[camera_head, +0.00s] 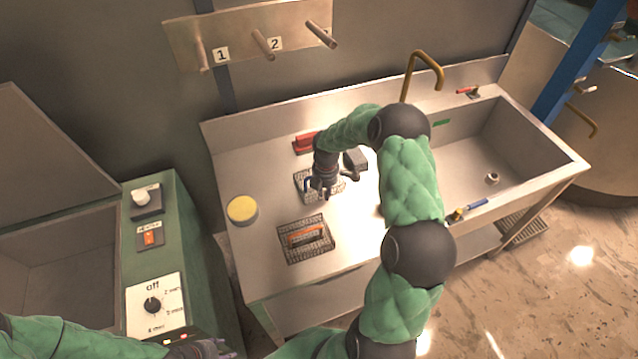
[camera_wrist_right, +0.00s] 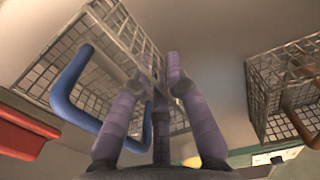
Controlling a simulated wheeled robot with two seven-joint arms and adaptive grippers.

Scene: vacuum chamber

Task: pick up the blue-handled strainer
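The blue-handled strainer (camera_head: 302,191) is a wire-mesh basket on the metal counter, partly hidden by my right gripper (camera_head: 324,190). In the right wrist view its blue handle (camera_wrist_right: 60,92) lies left of the purple fingers and passes behind one of them. The fingertips of the right gripper (camera_wrist_right: 166,66) come close together at the basket's mesh wall. Whether they grip the wall or only stand beside it, I cannot tell. My left gripper (camera_head: 208,350) is at the bottom edge of the head view, away from the counter, with its fingers only partly visible.
An orange-handled mesh basket (camera_head: 318,250) lies in front, and a yellow round thing (camera_head: 242,210) to the left. A red object (camera_head: 304,144) and a dark box (camera_head: 356,159) are close behind. The sink (camera_head: 500,140) is right; a green control cabinet (camera_head: 180,225) is left.

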